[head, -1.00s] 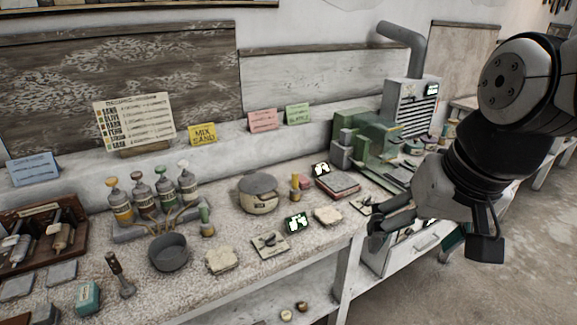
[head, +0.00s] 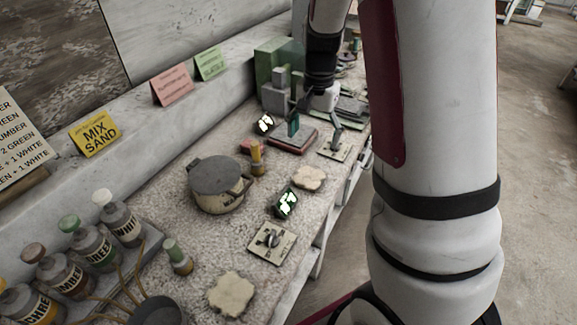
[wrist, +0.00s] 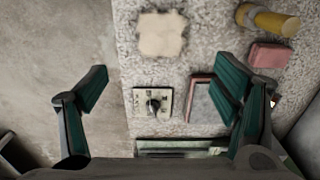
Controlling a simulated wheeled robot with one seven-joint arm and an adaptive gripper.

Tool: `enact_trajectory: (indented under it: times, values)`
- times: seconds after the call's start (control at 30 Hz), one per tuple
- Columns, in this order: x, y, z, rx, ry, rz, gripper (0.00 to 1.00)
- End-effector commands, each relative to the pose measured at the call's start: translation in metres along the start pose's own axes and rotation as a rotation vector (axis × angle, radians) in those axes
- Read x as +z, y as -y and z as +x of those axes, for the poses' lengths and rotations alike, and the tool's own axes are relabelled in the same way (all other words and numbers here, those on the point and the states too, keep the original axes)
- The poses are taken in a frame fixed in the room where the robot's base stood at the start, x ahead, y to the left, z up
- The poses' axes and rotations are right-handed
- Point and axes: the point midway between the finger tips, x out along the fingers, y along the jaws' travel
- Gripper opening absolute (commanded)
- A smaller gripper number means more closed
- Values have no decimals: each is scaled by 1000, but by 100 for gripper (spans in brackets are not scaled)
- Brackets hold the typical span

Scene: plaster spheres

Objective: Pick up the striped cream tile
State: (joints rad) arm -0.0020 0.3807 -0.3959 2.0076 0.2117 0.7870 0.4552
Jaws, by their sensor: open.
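I cannot make out stripes on any cream piece, so I cannot tell which is the striped cream tile. One cream irregular slab (head: 309,177) lies flat near the bench's front edge; it seems to be the slab (wrist: 162,33) at the top of the wrist view. Another cream slab (head: 232,294) lies nearer, at the bottom of the head view. My gripper (head: 314,124) is over the far part of the bench. In the wrist view my gripper (wrist: 165,85) is open and empty, its green-padded fingers wide apart, with the slab beyond the fingertips.
A cream plate with a dark knob (wrist: 152,102) lies between my fingers in the wrist view. A red-edged grey pad (wrist: 203,100) is beside the right finger. A pink block (wrist: 268,56) and yellow cylinder (wrist: 272,21) are farther right. A lidded pot (head: 217,185) stands on the bench.

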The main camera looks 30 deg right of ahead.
Motion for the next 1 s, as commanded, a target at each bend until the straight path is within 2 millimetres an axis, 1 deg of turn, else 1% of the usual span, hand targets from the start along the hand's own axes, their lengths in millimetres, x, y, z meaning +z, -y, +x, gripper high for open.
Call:
enact_trajectory:
  times: [0.17, 0.4, 0.5, 0.6, 0.77, 0.87, 1.0]
  values:
    - [-4, -2, 15, 11, 3, 15, 82]
    - [-3, -2, 60, 11, 4, 15, 82]
    - [-3, -2, 75, 9, 3, 14, 82]
    - [-3, -2, 86, 9, 2, 13, 82]
    - [-2, -2, 94, 8, 2, 13, 82]
    - [0, -3, 105, 10, 4, 14, 82]
    - [2, -4, 126, 9, 3, 13, 82]
